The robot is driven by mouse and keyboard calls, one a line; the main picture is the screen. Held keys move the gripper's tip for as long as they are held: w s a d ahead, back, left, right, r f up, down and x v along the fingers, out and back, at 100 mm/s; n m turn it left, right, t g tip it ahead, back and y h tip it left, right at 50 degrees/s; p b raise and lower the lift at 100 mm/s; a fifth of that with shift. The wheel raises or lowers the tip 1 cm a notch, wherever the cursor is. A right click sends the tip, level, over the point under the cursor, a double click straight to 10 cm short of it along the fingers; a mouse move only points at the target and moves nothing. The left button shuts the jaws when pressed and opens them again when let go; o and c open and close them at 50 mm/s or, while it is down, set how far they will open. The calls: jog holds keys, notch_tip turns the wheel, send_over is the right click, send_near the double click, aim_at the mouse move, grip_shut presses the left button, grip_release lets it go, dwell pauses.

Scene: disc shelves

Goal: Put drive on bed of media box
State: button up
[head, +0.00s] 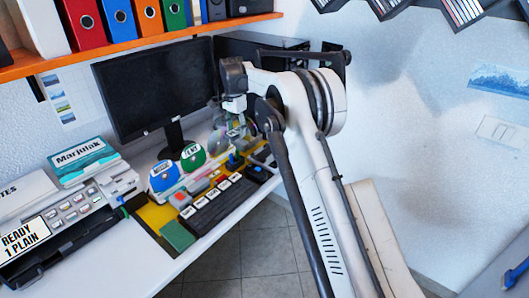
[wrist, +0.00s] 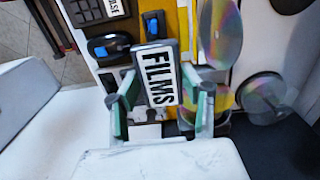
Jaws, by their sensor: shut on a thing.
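My gripper (wrist: 163,100) is shut on a dark drive with a white label reading FILMS (wrist: 158,76). Its green-lined fingers stand on both sides of the drive in the wrist view. In the head view my gripper (head: 236,128) is over the back right of the cluttered yellow area, and the drive cannot be made out there. I cannot tell for sure which item is the media box. Behind the drive in the wrist view are dark holders with blue parts (wrist: 108,47) and a yellow surface (wrist: 179,22).
Clear discs (wrist: 219,32) lie close to the right of the drive. In the head view, blue (head: 163,176) and green (head: 193,157) labelled items and a dark labelled row (head: 218,204) crowd the desk. A monitor (head: 155,85) stands behind and a printer (head: 75,215) at left.

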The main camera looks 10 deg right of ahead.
jog(key=b, duration=0.1)
send_over(265, 153)
notch_tip(265, 153, down, 7)
jog(key=shift+w+r, duration=0.1)
jog(key=shift+w, duration=0.05)
jog(key=shift+f+b, duration=0.3)
jog(key=shift+f, duration=1.7)
jog(key=shift+f, duration=0.2)
jog(key=o, duration=1.3)
jog(key=shift+c, duration=0.2)
